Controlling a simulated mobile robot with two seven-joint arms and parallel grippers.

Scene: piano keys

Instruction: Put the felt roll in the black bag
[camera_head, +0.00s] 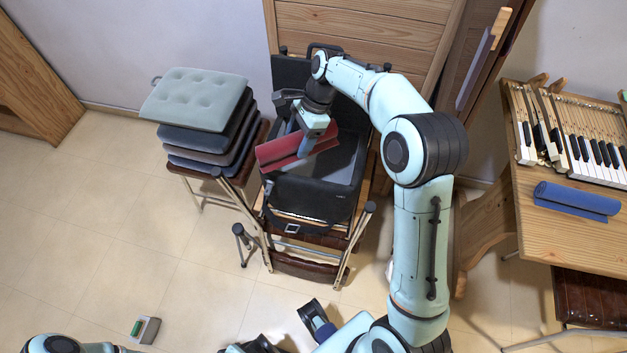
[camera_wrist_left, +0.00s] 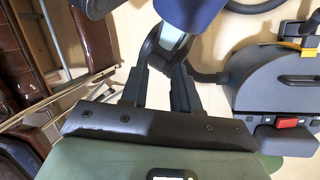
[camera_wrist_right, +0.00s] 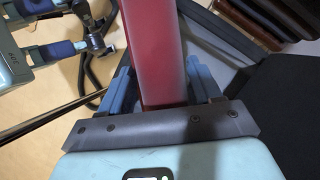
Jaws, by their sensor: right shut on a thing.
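A red felt roll (camera_head: 275,153) is gripped by my right gripper (camera_head: 307,143) just over the opening of the black bag. In the right wrist view the roll (camera_wrist_right: 155,50) lies between the two fingers. The black bag (camera_head: 308,198) stands open on a folding chair, its back flap up. The roll lies across the bag's left part, with one end at the left rim; I cannot tell whether it touches. My left gripper is low in the head view and hard to make out; in the left wrist view its fingers (camera_wrist_left: 160,88) are apart, with nothing between them.
A stack of cushions (camera_head: 205,120) stands on a stool left of the bag. A blue roll (camera_head: 577,199) lies on the wooden table at right, by the piano keys (camera_head: 585,145). A small grey block with green (camera_head: 144,330) is on the floor. The left floor is mostly clear.

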